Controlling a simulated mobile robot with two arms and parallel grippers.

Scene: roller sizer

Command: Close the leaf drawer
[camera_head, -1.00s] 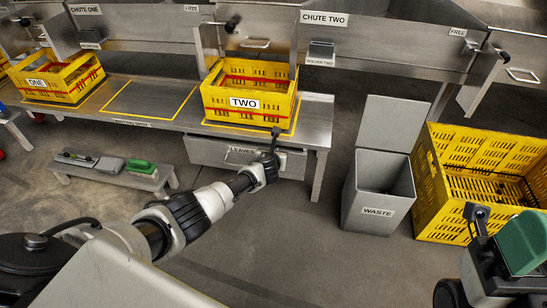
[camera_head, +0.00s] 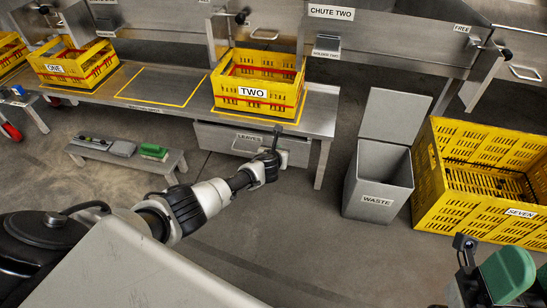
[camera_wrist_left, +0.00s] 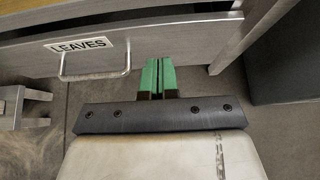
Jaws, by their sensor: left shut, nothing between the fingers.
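The leaf drawer (camera_head: 222,139), a grey metal front labelled LEAVES with a wire handle, sits under the bench. In the left wrist view the drawer front (camera_wrist_left: 190,42) fills the upper part, with a dark strip along its top; how far out it stands is hard to tell. My left gripper (camera_head: 277,130) is at the right part of the drawer front. In the left wrist view its green fingers (camera_wrist_left: 158,77) are together and empty, pointing at the front right of the handle (camera_wrist_left: 95,75). Contact cannot be told. My right gripper (camera_head: 508,270) is partly cut off at the lower right.
The bench (camera_head: 322,112) carries yellow crate TWO (camera_head: 252,108), and its leg (camera_head: 322,165) stands right of the drawer. A grey waste bin (camera_head: 376,202) and crate SEVEN (camera_head: 480,222) stand to the right. A low bench (camera_head: 125,160) stands left. Floor before the drawer is clear.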

